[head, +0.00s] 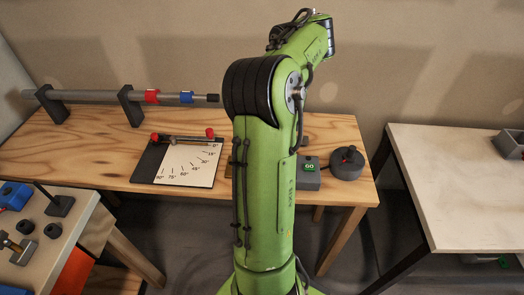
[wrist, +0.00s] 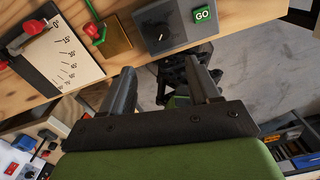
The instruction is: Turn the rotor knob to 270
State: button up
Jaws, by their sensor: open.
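In the wrist view a grey control box (wrist: 180,22) stands at the table's edge, with a dark round knob (wrist: 162,36) bearing a pale pointer line and a green GO button (wrist: 202,15). The knob's scale is too small to read. In the head view the box (head: 307,180) is partly hidden behind my arm. My gripper (wrist: 159,66) is open and empty, its fingers apart from the knob, which appears just beyond their tips in the wrist view. My gripper is hidden in the head view. A round grey unit (head: 347,165) with a black top and red mark stands right of the box.
A white angle chart (head: 190,163) on a dark board lies left on the wooden table (head: 95,150). A long grey rod (head: 75,96) with red and blue rings lies behind it. Another table (head: 465,170) stands right, across a gap of floor.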

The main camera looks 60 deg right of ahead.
jog(key=f+b, duration=0.2)
jog(key=f, duration=0.3)
jog(key=f+b, duration=0.3)
jog(key=f, duration=0.2)
jog(key=f+b, duration=0.2)
jog(key=f, duration=0.3)
jog(key=shift+s+f+b, duration=0.25)
jog(key=shift+s+b, duration=0.1)
jog(key=shift+r, duration=0.1)
jog(key=c, duration=1)
jog(key=shift+c, duration=0.2)
